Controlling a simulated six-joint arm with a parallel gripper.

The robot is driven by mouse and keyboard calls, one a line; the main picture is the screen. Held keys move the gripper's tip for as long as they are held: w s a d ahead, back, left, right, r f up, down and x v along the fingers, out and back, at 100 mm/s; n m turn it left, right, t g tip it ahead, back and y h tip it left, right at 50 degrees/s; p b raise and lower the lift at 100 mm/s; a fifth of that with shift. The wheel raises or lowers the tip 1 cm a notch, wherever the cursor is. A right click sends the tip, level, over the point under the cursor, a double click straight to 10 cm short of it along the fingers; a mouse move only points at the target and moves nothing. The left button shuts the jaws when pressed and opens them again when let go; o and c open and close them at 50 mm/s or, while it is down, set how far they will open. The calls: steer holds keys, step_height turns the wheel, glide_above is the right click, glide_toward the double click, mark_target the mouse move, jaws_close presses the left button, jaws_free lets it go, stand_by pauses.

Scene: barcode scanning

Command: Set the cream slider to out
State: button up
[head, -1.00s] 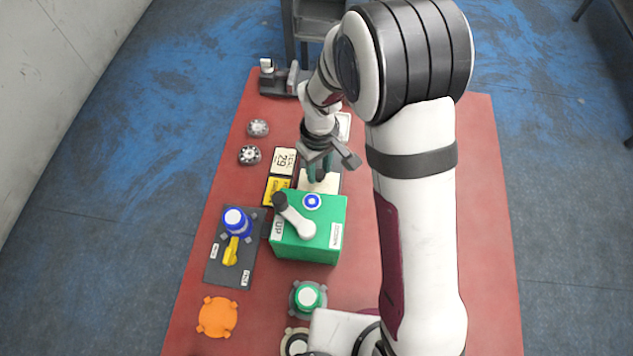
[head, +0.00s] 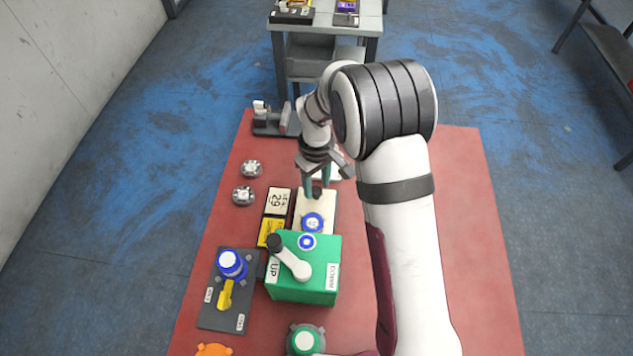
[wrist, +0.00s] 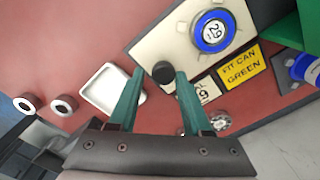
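A cream plate (head: 326,206) lies behind the green box. It bears a blue-ringed round dial (head: 312,222) at its near end and a dark round knob (head: 317,193) at its far end. I take this plate and knob as the cream slider; no "out" label is legible. My gripper (head: 316,187) points down over the far end. In the wrist view, my gripper (wrist: 160,75) is open. Its green fingertips stand either side of the dark knob (wrist: 163,72), with gaps on both sides. I cannot tell how far above the plate the tips are.
The green box (head: 300,280) with a white-armed lever stands just in front of the plate. Cream and yellow labels (head: 271,231) lie left. A white tray (wrist: 104,90) is close to the fingers. A blue knob (head: 231,262) stands at near left. The right side of the red table is clear.

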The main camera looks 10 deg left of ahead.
step_height(320, 180, up, 16)
stand_by(0.3)
steer(key=s+d+r+m+y, duration=0.1)
steer(key=s+d+r+m, duration=0.1)
steer(key=s+d+m, duration=0.5)
steer(key=s+d+r+m, duration=0.3)
steer(key=s, duration=0.9)
steer(key=s+d+f+m, duration=0.1)
steer(key=s+f+m, duration=0.2)
steer(key=s, duration=0.5)
steer(key=shift+s+d+f+m+y, duration=0.2)
steer(key=shift+s+d+m+y, duration=0.15)
steer(key=shift+m, duration=0.45)
